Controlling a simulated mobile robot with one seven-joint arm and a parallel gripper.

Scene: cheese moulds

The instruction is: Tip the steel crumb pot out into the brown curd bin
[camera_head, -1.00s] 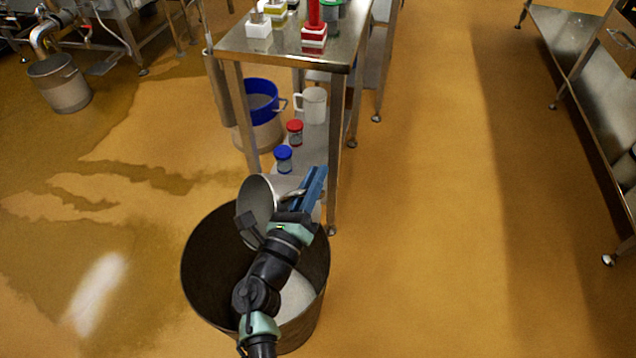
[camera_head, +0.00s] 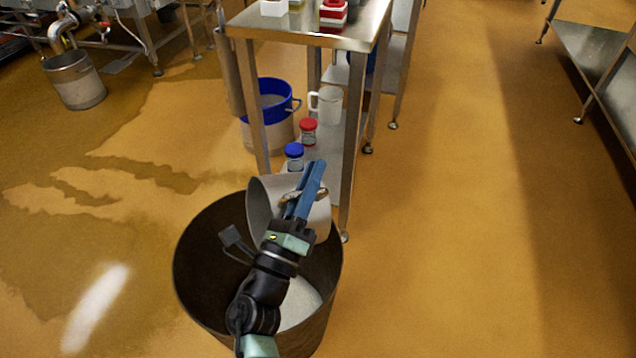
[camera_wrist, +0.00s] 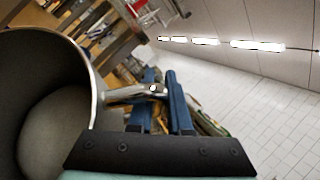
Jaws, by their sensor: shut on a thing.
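The steel crumb pot (camera_head: 318,214) is held over the brown curd bin (camera_head: 200,275), tipped on its side with its mouth facing left. My gripper (camera_head: 310,185) has its blue fingers shut on the pot's handle. In the wrist view the fingers (camera_wrist: 166,92) close across the metal handle (camera_wrist: 128,95), and the pot's open mouth (camera_wrist: 40,80) is at left. A paler area shows deep inside the pot; I cannot tell whether it is crumbs or the bare bottom. White material (camera_head: 300,303) lies in the bin, partly hidden by my arm.
A steel table (camera_head: 310,30) stands just behind the bin, its leg close to the pot. Its lower shelf holds a blue-lidded jar (camera_head: 294,158), a red-lidded jar (camera_head: 308,130) and a white jug (camera_head: 328,103). A blue bucket (camera_head: 270,112) is nearby. The floor at right is clear.

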